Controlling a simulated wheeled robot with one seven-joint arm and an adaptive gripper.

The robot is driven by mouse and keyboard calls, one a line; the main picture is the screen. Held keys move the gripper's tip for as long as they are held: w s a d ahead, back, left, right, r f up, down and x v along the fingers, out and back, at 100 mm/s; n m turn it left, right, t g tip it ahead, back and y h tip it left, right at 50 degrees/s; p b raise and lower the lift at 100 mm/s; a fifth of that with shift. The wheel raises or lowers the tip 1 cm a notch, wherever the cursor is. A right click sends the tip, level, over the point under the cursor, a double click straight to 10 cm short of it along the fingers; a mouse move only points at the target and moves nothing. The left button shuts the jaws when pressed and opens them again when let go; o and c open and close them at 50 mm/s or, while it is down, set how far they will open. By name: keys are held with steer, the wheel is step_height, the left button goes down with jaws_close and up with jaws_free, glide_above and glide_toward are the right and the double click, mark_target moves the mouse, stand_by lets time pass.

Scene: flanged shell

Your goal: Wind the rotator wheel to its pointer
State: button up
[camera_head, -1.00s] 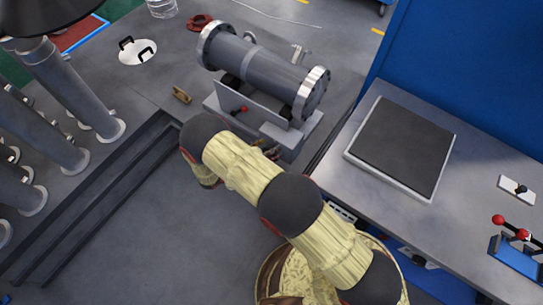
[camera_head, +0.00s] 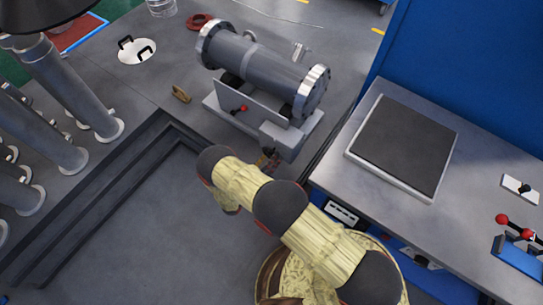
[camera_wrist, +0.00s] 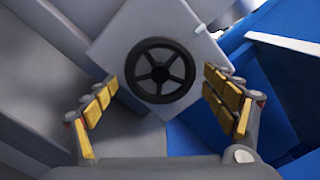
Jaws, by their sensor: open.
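A black rotator wheel (camera_wrist: 160,70) with several spokes sits on a grey square face (camera_wrist: 112,52) in the wrist view. My gripper (camera_wrist: 161,84) is open, with yellow-padded fingers at either side of the wheel and nothing between them clearly touched. In the head view the grey flanged shell (camera_head: 262,68) lies on its rotator stand (camera_head: 283,137), and my gripper (camera_head: 268,160) is by the stand's near end. The wheel is not visible there. A small pale piece (camera_wrist: 200,28) shows at the face's upper right edge; I cannot tell whether it is the pointer.
A workbench with a dark pad (camera_head: 405,145) and red-knobbed levers (camera_head: 512,228) stands close on the right. A brass-coloured piece (camera_head: 181,94) and a white round lid (camera_head: 137,51) lie left of the stand. Grey pipes (camera_head: 75,90) stand far left.

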steer(key=shift+w+d, duration=0.45)
steer(key=shift+w, duration=0.15)
steer(key=c, duration=0.3)
steer(key=c, duration=0.8)
steer(key=shift+c, duration=0.2)
